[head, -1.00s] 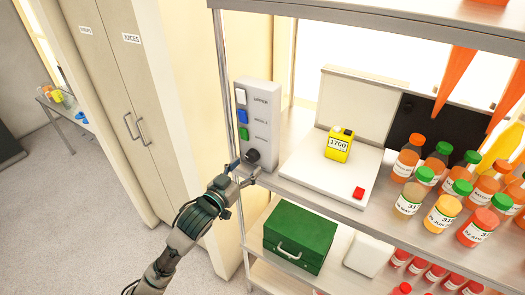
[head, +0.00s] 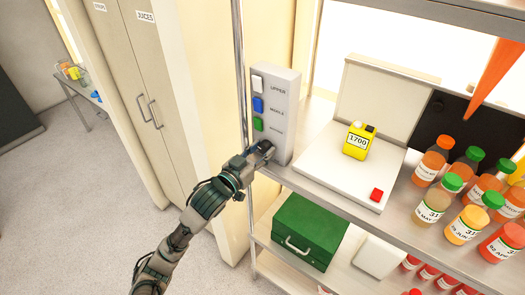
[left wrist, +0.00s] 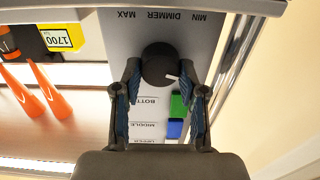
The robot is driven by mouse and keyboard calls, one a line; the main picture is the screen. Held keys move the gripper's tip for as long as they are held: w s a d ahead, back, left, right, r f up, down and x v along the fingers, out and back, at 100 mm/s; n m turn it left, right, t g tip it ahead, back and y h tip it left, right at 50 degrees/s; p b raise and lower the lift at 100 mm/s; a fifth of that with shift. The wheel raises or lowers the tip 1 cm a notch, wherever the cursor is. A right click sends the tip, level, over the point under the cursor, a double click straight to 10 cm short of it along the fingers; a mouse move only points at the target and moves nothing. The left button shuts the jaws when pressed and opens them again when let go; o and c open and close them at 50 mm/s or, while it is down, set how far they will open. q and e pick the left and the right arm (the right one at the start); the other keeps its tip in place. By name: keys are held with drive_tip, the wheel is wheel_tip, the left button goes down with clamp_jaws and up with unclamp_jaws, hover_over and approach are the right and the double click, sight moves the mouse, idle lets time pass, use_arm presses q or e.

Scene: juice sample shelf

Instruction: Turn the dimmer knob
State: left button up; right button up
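The black round dimmer knob (left wrist: 159,64) with a white pointer line sits on the grey control panel (head: 284,122), between the MAX and MIN marks in the left wrist view. My left gripper (head: 261,153) is at the lower part of the panel and largely hides the knob in the head view. In the left wrist view my left gripper (left wrist: 168,80) is open, one finger on each side of the knob, with gaps visible beside it. The pointer line points toward the right finger. My right gripper is not in view.
Above the knob are a green switch (head: 257,124), a blue switch (head: 258,104) and a white switch (head: 258,84). A white scale (head: 335,175) bears a yellow container (head: 358,141). Several juice bottles stand at right. A green box (head: 309,230) sits on the shelf below. A metal post (head: 239,90) stands left of the panel.

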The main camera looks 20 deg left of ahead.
use_arm(q)
drive_tip(key=shift+w+a+f, duration=0.1)
drive_tip(key=shift+a+f, duration=0.05)
drive_tip(key=shift+c, duration=0.5)
drive_tip(key=n+p, duration=0.1)
drive_tip(key=p, duration=0.1)
drive_tip(key=shift+d+r+n+p, duration=0.2)
drive_tip(key=shift+r+n+p, duration=0.05)
drive_tip(key=shift+n+p, duration=0.45)
drive_tip(key=shift+p, duration=0.05)
drive_tip(key=shift+a+f+n, duration=0.15)
drive_tip(key=shift+f+n, duration=0.1)
drive_tip(key=shift+n, duration=0.05)
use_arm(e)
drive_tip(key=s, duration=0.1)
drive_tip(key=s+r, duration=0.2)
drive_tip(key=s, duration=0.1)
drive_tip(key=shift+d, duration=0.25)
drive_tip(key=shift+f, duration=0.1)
use_arm(q)
drive_tip(key=o, duration=1.1)
